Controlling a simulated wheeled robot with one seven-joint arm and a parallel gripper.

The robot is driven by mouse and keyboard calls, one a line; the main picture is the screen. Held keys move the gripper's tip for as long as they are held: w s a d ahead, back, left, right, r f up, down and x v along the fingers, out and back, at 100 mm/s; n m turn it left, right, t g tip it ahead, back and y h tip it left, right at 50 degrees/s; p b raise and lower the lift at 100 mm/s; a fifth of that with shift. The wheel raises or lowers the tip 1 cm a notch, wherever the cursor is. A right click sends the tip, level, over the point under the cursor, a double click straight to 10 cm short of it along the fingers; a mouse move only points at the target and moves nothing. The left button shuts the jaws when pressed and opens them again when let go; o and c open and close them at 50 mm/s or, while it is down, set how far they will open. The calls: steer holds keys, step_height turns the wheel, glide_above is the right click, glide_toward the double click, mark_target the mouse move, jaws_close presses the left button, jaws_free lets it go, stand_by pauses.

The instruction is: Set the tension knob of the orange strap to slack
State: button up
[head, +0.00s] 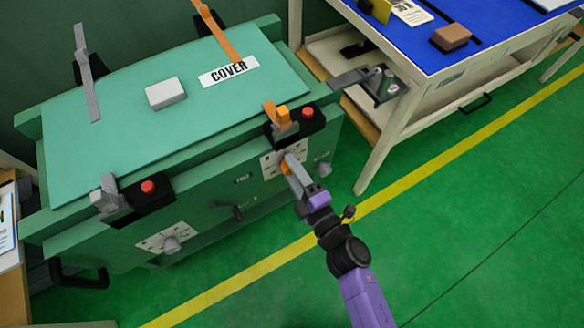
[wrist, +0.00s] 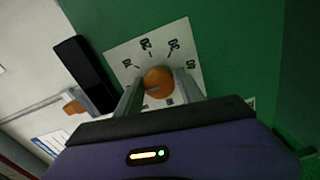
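The orange strap (head: 222,38) runs over the green cover to an orange buckle (head: 283,118) on a black block at the machine's front edge. Below it is a white dial plate (head: 271,164). The orange tension knob (wrist: 159,82) sits on this plate (wrist: 190,42), which shows numbers in the wrist view. A grey mark on the knob points toward the lower left. My gripper (head: 289,166) is at the knob, with one finger on each side (wrist: 158,84). Whether the fingers press on it is unclear. They and my wrist hide the dial's lower labels.
A grey strap (head: 88,75) has its own buckle, red button (head: 148,187) and grey knob (head: 171,244) at the left. A red button (head: 307,112) sits beside the orange buckle. A blue-topped bench (head: 455,35) stands at right. Green floor in front is clear.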

steer(key=shift+o, duration=0.9)
steer(key=v, duration=0.7)
steer(key=shift+s+d+p, duration=0.25)
steer(key=shift+s+p, duration=0.1)
steer(key=shift+p, duration=0.05)
